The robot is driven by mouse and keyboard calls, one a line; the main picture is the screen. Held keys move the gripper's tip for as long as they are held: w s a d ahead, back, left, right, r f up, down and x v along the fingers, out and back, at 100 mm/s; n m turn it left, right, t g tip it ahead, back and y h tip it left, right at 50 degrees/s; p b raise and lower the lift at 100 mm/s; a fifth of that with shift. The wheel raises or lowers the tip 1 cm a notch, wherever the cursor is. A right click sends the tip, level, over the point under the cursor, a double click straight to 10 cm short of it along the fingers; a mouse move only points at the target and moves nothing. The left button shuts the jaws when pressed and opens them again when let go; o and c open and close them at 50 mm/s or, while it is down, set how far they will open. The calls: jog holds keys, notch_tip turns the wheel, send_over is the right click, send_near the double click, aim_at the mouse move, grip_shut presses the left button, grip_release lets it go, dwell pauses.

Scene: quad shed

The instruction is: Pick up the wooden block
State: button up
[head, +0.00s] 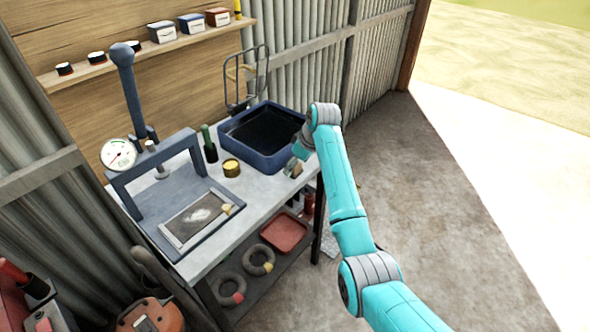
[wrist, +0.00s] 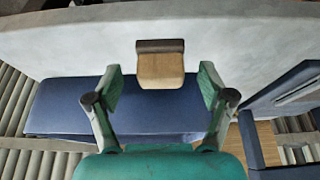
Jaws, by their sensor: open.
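The wooden block (wrist: 160,70) is light brown with a darker brown strip along one edge. In the wrist view it lies ahead, between the lines of the two fingertips, on the pale bench top. In the head view a small brownish block (head: 293,170) shows at the bench's front edge, beside the blue tray and partly hidden by my gripper. My gripper (wrist: 161,78) is open, with one finger on each side of the block's line and a visible gap on both sides. In the head view my gripper (head: 298,158) is just above the block. I cannot tell the exact height gap.
A deep blue tray (head: 235,150) stands right behind the block. A lower shelf holds rings and a red tray (head: 284,233).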

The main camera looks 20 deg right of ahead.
jog(key=shift+w+a+f, duration=0.2)
jog(key=shift+f, duration=0.45)
jog(key=c, duration=1.2)
jog(key=shift+c, duration=0.2)
notch_tip(320, 180, up, 10)
jog(key=shift+r, duration=0.1)
